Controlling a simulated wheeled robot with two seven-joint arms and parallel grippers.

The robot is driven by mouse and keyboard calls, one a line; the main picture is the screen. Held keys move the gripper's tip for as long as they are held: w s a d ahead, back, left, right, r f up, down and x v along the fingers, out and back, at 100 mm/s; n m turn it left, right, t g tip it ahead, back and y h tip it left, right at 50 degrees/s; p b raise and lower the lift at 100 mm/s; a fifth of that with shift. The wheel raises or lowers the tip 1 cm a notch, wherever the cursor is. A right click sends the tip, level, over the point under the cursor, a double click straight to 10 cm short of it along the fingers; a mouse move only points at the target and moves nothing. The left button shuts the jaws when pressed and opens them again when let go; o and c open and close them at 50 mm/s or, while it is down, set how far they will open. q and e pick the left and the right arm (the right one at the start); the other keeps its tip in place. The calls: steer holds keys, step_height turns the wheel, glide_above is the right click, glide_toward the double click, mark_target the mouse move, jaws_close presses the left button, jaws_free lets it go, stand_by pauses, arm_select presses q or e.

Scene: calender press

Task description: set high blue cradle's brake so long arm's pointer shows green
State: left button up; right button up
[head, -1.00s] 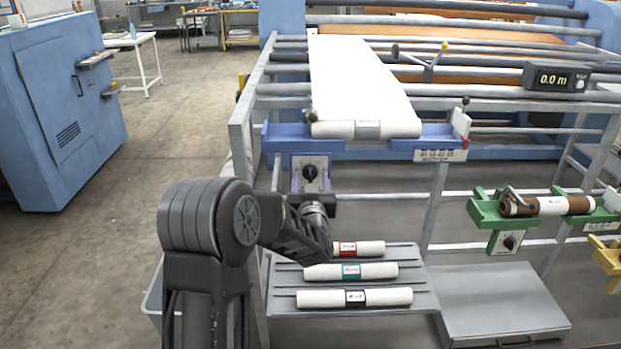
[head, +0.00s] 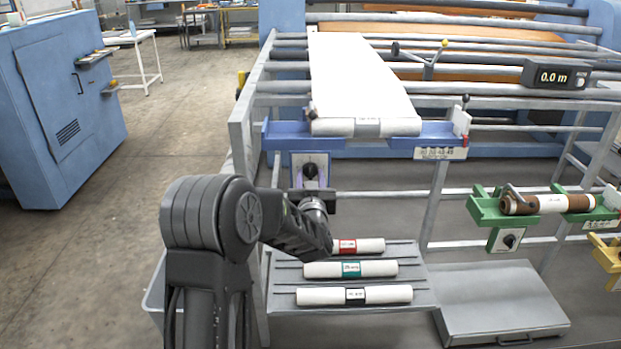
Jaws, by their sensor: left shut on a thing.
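The high blue cradle (head: 283,133) holds a roll whose white web (head: 355,75) runs up and back over the rollers. Below its left end hangs a pale brake plate (head: 322,160) with a dark round knob (head: 310,170). My left gripper (head: 311,180) reaches up from below and is shut on the knob, its fingers covering the lower part of the plate. The knob's setting is too small to read. A long arm with a yellow ball end (head: 444,43) and a dark end stands above the rollers; its pointer colour cannot be made out. My right gripper is not in view.
A green cradle (head: 486,212) with a brown-cored roll and its own knob sits lower right, a yellow one (head: 604,255) beyond it. A sloped rack (head: 420,280) with three white rolls lies below my left gripper. A display (head: 556,77) reads 0.0 m.

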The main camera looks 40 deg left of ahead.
arm_select(q)
steer(key=shift+m, duration=0.4)
jaws_close()
steer(key=m, duration=0.3)
steer(key=shift+m+p, duration=0.6)
steer(key=shift+m, duration=1.4)
steer(key=o, duration=1.2)
jaws_free()
steer(key=shift+o, duration=0.2)
